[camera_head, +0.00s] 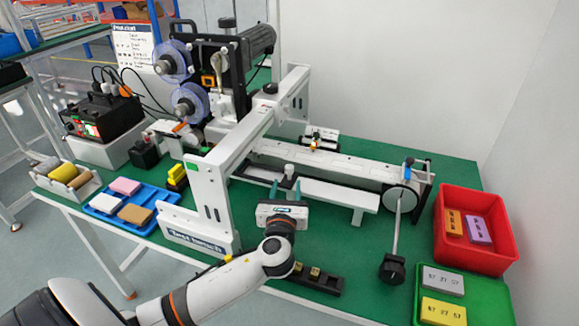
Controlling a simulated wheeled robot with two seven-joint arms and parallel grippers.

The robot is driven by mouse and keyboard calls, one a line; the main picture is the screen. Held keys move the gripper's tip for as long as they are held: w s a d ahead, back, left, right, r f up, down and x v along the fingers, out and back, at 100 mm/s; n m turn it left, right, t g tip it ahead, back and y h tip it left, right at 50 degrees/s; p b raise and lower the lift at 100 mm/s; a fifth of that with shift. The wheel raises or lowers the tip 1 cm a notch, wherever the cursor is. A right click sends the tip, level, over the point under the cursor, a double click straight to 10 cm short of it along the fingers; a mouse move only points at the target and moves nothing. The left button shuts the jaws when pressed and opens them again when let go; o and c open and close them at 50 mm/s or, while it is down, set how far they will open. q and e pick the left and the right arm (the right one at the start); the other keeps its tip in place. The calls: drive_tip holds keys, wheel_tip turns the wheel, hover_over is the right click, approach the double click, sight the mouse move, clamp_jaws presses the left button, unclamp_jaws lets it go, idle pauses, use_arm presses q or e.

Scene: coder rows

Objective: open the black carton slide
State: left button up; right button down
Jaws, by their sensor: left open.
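My left gripper (285,188) reaches in from the lower left over the green table, with its teal fingers apart. A black slide-like part (264,180) with a pale knob (289,171) lies just beyond the fingertips, beside the white frame. I cannot tell for sure that it is the carton slide, or whether the fingers touch it. The gripper body hides part of the area below. No carton can be made out there. My right gripper is out of view.
A black block holder (315,280) sits close to my left wrist. The tall white gantry (212,205) stands left of the gripper. A rod with a black end (393,268), a red bin (490,262) and a green tray (476,284) are at right. A blue tray (150,198) is at left.

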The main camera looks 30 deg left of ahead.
sight(289, 172)
use_arm(q)
drive_tip(key=x, duration=0.6)
drive_tip(key=shift+w+a, duration=0.2)
drive_tip(key=shift+w, duration=0.15)
drive_tip(key=shift+x, duration=0.8)
drive_tip(key=c, duration=0.9)
clamp_jaws()
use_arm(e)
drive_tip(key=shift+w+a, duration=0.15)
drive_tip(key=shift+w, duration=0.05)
